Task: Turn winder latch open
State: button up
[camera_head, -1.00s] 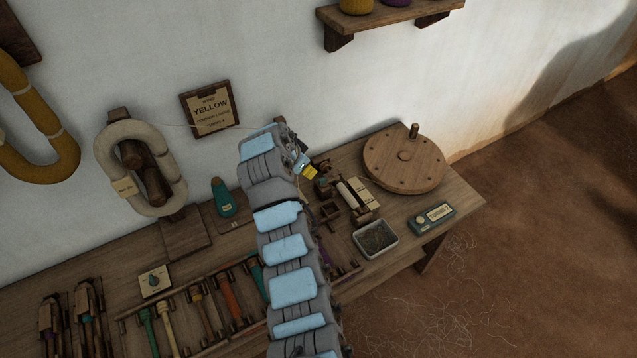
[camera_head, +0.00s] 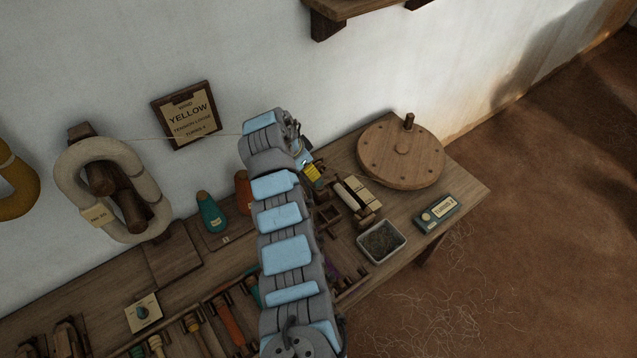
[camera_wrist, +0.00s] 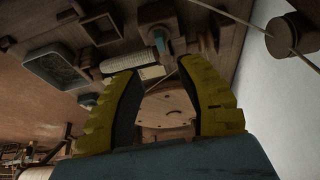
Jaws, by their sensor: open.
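The winder (camera_head: 350,197), a small wooden frame with a pale roller, sits on the bench left of the big wheel. In the wrist view its pale roller (camera_wrist: 124,61) lies beyond the left finger, beside a wooden block with a round end (camera_wrist: 160,38). I cannot tell which part is the latch. My gripper (camera_head: 312,173) has yellow fingers and is at the winder's upper left in the head view, partly hidden by my arm. In the wrist view my gripper (camera_wrist: 160,75) is open and empty, with the wheel showing between its fingers.
The round wooden wheel (camera_head: 385,165) with an upright peg stands at the bench's right end. A grey-rimmed tray (camera_head: 381,258) and a teal counter box (camera_head: 437,212) lie in front. A thread (camera_wrist: 225,12) runs close by the gripper to a wooden peg (camera_wrist: 292,35).

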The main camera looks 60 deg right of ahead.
aim_at(318, 182)
jog(key=shift+b+x, duration=1.15)
jog(key=shift+x, duration=3.65)
jog(key=shift+c, duration=0.2)
grip_shut()
